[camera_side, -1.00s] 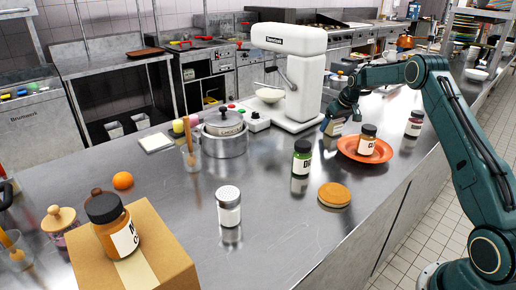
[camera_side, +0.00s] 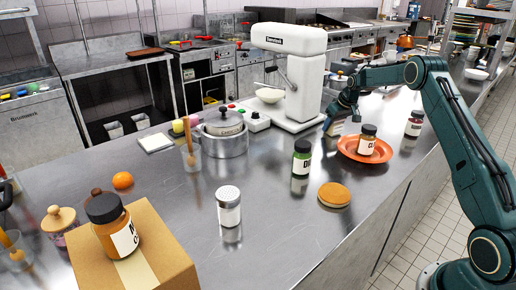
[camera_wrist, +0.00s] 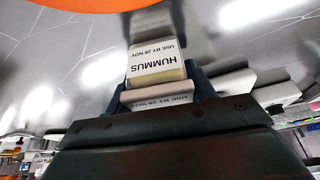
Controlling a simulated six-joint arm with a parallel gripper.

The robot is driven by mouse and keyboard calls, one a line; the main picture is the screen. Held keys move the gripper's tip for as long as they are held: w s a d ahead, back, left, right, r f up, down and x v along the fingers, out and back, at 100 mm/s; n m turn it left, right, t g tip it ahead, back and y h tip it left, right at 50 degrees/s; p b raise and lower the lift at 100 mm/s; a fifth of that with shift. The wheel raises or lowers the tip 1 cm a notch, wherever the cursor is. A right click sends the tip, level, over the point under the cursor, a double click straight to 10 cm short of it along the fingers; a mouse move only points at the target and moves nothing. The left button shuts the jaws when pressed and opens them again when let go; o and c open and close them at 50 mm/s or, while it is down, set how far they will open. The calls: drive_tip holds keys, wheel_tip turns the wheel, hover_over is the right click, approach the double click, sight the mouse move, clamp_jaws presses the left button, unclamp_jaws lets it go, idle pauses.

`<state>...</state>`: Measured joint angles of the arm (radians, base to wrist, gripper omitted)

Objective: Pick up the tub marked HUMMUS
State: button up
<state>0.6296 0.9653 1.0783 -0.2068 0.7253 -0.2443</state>
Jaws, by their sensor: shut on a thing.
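The tub marked HUMMUS (camera_wrist: 157,66) shows in the wrist view with its white label upside down, and a use-by date printed on it. A pale pinkish strip, likely its lid, with more date print lies nearer the camera. My gripper (camera_wrist: 160,92) is shut on the tub, with dark fingers at its left and right. In the side view my gripper (camera_side: 340,114) points down at the tub (camera_side: 337,128), just left of the orange plate. The fingers and the small size hide most of the tub there. I cannot tell whether its base touches the counter.
A green-filled jar (camera_side: 301,158) stands in front and a dark red jar (camera_side: 414,123) farther right. The white mixer (camera_side: 291,75) stands close on the left.

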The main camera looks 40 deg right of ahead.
drive_tip(key=shift+r, duration=0.2)
wheel_tip(320, 180, up, 9)
drive_tip(key=shift+r, duration=0.35)
idle(0.7)
